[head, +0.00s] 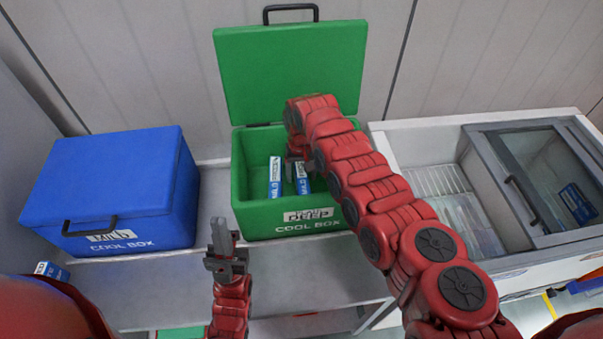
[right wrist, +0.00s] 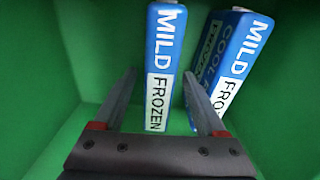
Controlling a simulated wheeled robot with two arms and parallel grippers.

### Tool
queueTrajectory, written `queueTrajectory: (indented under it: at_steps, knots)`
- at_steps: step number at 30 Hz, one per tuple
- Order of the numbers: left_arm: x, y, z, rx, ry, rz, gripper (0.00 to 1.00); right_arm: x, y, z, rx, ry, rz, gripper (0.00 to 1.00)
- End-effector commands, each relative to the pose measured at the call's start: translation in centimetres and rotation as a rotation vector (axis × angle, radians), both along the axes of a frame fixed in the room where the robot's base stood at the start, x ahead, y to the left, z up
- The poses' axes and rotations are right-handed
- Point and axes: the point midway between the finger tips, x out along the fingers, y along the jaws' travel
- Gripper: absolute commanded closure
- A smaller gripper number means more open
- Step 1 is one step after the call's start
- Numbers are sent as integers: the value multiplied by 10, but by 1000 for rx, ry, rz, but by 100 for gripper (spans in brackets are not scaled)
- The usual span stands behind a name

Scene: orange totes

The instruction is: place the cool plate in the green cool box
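The green cool box (head: 240,190) stands open on the grey shelf, its lid raised at the back. Two blue and white cool plates stand inside it: a left one (head: 275,175) and a right one (head: 302,178). In the right wrist view the left plate (right wrist: 166,45) reads "MILD FROZEN", and the right plate (right wrist: 232,55) leans beside it. My right gripper (right wrist: 163,85) is inside the box, open. The left plate shows between its fingers with gaps beside it; the right plate is beyond the right finger. My left gripper (head: 222,238) is in front of the box, seen edge-on, apparently empty.
A closed blue cool box (head: 120,185) stands left of the green one. At right is a white freezer (head: 420,130) with a grey-framed glass lid (head: 540,165) and blue items (head: 577,203) under it. A small blue item (head: 50,270) lies at far left.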

Motion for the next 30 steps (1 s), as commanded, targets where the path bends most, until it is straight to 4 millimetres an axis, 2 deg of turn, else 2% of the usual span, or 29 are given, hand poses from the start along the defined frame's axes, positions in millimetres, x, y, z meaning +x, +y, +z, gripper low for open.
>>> queueTrajectory:
  at_steps: [11, 17, 24, 30]
  knots:
    - [0, 0, 2, 0, 0, 0, 100, 1, 0, 6, 0, -1, -1, 26]
    - [0, 0, -3, 0, 0, 0, 100, 1, 0, 35, 3, -4, -1, 26]
    - [0, 0, -24, 0, 0, 0, 100, 2, 0, 88, 2, -7, 0, 26]
    - [0, 0, -30, 0, 0, 0, 100, 1, 0, 116, -1, -2, 0, 26]
